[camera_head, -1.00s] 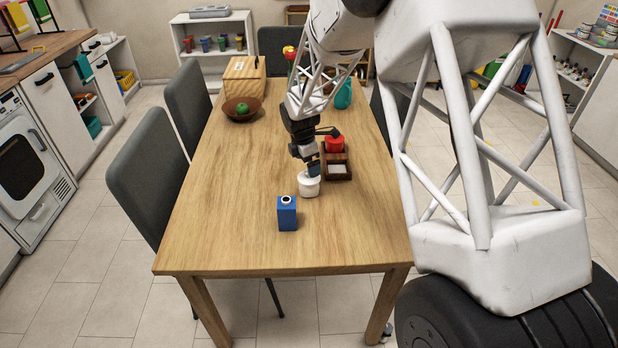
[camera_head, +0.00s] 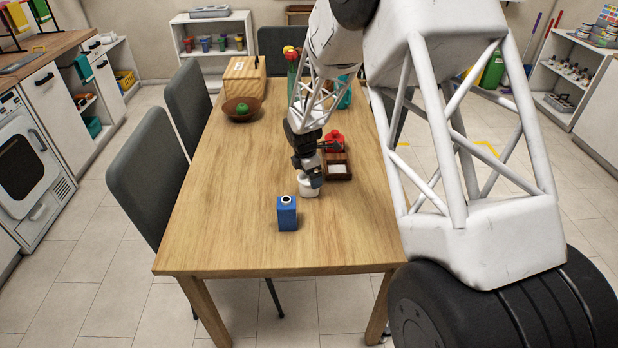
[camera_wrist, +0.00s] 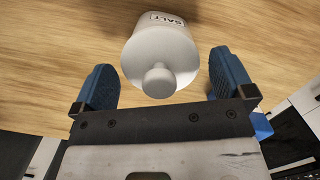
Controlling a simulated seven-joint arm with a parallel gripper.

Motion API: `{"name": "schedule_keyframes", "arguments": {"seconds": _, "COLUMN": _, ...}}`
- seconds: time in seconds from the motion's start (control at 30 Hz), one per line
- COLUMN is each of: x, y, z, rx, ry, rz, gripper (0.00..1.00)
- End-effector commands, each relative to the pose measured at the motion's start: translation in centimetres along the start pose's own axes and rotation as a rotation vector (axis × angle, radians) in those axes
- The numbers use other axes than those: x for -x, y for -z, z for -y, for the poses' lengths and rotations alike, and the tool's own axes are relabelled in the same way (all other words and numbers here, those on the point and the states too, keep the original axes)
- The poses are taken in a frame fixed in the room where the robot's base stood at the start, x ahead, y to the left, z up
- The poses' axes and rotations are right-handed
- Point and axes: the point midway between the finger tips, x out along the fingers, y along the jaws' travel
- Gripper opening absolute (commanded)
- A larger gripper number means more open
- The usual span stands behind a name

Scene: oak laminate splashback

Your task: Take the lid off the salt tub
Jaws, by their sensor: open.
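The white salt tub (camera_head: 309,191) stands on the wooden table. In the wrist view the tub (camera_wrist: 166,22) shows its "SALT" label, and its white lid (camera_wrist: 160,52) with a round knob faces the camera. My gripper (camera_head: 309,178) is right at the top of the tub in the head view and hides part of it. In the wrist view my gripper (camera_wrist: 162,85) is open, with one blue finger on each side of the lid and knob. Gaps show between the fingers and the lid, and nothing is held.
A blue carton (camera_head: 287,213) stands just in front of the tub. A dark wooden tray (camera_head: 337,165) with a red item (camera_head: 334,141) is close behind, to the right. A bowl with green fruit (camera_head: 242,109) sits farther back. The table's left side is clear.

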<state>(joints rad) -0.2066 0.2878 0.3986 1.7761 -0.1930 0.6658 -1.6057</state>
Motion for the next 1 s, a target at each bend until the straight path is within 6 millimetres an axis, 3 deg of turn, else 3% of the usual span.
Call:
{"name": "schedule_keyframes", "arguments": {"seconds": 0.13, "x": 0.0, "y": 0.0, "z": 0.0, "rx": 0.0, "ry": 0.0, "rz": 0.0, "gripper": 0.97}}
{"name": "schedule_keyframes", "arguments": {"seconds": 0.4, "x": 0.0, "y": 0.0, "z": 0.0, "rx": 0.0, "ry": 0.0, "rz": 0.0, "gripper": 0.59}}
{"name": "schedule_keyframes", "arguments": {"seconds": 0.77, "x": 0.1, "y": 0.0, "z": 0.0, "rx": 0.0, "ry": 0.0, "rz": 0.0, "gripper": 0.59}}
{"name": "schedule_keyframes", "arguments": {"seconds": 1.0, "x": 1.3, "y": -0.2, "z": -0.1, "rx": 0.0, "ry": -0.002, "rz": 0.0, "gripper": 0.59}}
